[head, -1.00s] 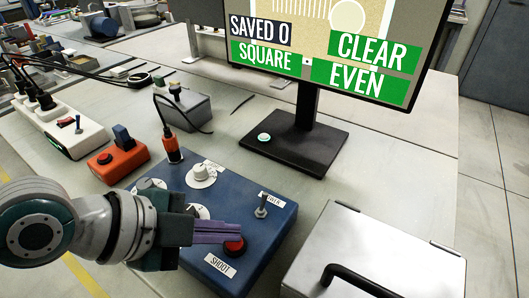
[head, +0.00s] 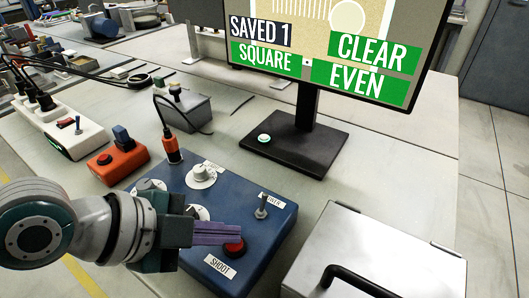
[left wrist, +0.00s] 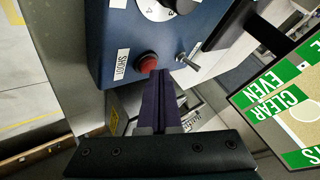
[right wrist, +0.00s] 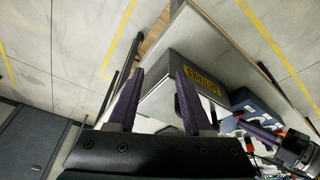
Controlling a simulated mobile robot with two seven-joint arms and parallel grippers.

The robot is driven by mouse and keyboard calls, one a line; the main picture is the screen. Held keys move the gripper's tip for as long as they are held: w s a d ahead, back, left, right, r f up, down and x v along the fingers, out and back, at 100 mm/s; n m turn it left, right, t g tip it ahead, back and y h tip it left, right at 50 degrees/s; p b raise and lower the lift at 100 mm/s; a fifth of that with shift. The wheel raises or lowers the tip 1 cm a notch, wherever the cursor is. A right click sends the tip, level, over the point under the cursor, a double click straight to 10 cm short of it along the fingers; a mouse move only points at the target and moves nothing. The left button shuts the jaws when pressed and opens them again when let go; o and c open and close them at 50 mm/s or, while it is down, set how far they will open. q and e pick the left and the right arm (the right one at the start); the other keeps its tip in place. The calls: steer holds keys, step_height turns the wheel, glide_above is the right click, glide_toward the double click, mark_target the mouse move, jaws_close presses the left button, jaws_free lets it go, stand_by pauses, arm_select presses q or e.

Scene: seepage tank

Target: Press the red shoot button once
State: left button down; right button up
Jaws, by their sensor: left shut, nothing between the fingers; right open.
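The red shoot button (head: 234,246) sits at the front of the blue control box (head: 262,232), above a white SHOOT label (head: 219,265). My left gripper (head: 240,235) is shut and empty, with its purple fingertips at the button's top edge; I cannot tell whether they touch it. In the left wrist view the red button (left wrist: 147,61) shows just beyond the fingertips (left wrist: 158,75). The monitor (head: 318,55) reads SAVED 1, SQUARE, CLEAR and EVEN. My right gripper (right wrist: 158,80) is open and empty, seen only in the right wrist view.
The box also has knobs (head: 201,174) and a metal toggle switch (head: 262,206). A silver case (head: 385,250) with a black handle stands at right. An orange box (head: 118,160) and a white power strip (head: 70,130) lie at left. Bare table shows right of the monitor stand.

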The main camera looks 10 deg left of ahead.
mark_target(226, 246)
arm_select(q)
steer(key=shift+r, duration=0.5)
step_height(226, 246, up, 6)
steer(key=p, duration=0.6)
stand_by(0.4)
